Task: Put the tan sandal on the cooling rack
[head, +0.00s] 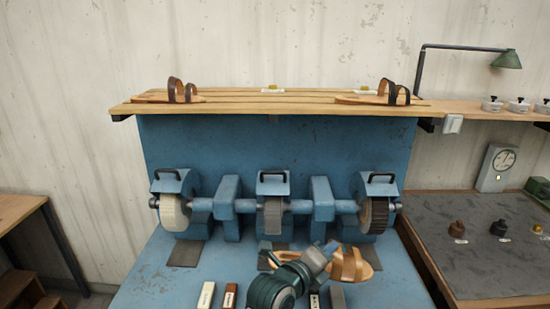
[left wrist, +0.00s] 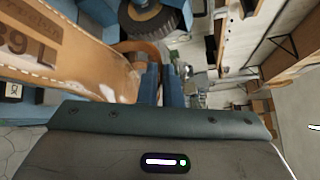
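The tan sandal (head: 352,262), with wide tan straps, is over the front of the blue bench, right of centre. My left gripper (head: 327,250) is at its left side and looks shut on it. In the left wrist view, the sandal's insole (left wrist: 55,50), marked "39 L", fills the left side. The blue fingers (left wrist: 161,85) there are close together at its edge; the exact grip is partly hidden. The slatted wooden cooling rack (head: 240,105) runs along the top of the blue machine. My right gripper is not in view.
A brown-strapped sandal (head: 178,93) is on the rack's left end and a dark-strapped one (head: 388,95) on its right end. Between them the slats are mostly clear. Three wheels, white (head: 172,212), grey (head: 273,214) and dark (head: 375,215), stand below. A green lamp (head: 507,59) is at right.

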